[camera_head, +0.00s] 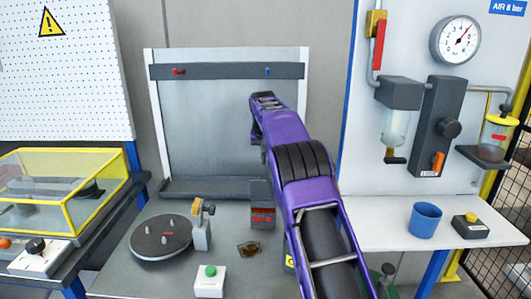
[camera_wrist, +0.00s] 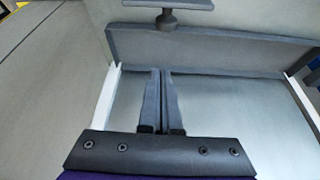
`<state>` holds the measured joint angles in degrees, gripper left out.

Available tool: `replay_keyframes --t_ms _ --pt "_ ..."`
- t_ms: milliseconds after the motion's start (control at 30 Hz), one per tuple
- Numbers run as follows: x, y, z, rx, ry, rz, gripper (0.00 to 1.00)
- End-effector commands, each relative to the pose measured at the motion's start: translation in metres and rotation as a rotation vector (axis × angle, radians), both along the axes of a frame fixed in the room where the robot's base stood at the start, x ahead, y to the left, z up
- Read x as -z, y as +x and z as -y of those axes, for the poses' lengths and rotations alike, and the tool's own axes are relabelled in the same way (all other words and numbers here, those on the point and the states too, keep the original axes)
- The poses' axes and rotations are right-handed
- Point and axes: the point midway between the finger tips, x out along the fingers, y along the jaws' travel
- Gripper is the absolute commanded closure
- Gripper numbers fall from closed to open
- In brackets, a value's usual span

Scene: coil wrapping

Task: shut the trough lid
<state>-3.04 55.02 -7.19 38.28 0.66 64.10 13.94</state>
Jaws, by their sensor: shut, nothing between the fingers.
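My gripper (camera_wrist: 160,72) shows in the wrist view with its two dark fingers close together, shut and empty. The fingers overlap a light grey panel (camera_wrist: 225,105) in the picture, and I cannot tell whether they touch it. A dark grey bar (camera_wrist: 240,52) crosses beyond the fingertips, with a T-shaped handle (camera_wrist: 168,18) above it. In the head view my purple arm reaches up across the upright grey panel (camera_head: 205,120) with white side edges. My fingers cannot be made out there. I cannot tell for sure which part is the trough lid.
A dark turntable with pegs (camera_head: 160,238) and a green button box (camera_head: 210,280) sit on the table left of my arm. A yellow-framed clear cover (camera_head: 60,180) stands at left. A blue cup (camera_head: 425,220) and a yellow button box (camera_head: 472,226) are on the right shelf.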

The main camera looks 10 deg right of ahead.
Motion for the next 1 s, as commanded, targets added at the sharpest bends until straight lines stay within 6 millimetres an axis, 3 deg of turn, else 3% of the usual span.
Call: replay_keyframes --t_ms 200,700,1000 --pt "0.038 0.016 0.004 -0.001 -0.001 0.0 1.0" --pt "0.037 -0.018 -0.005 -0.001 -0.002 0.002 1.0" --pt "0.037 -0.024 -0.006 -0.001 -0.002 0.002 1.0"
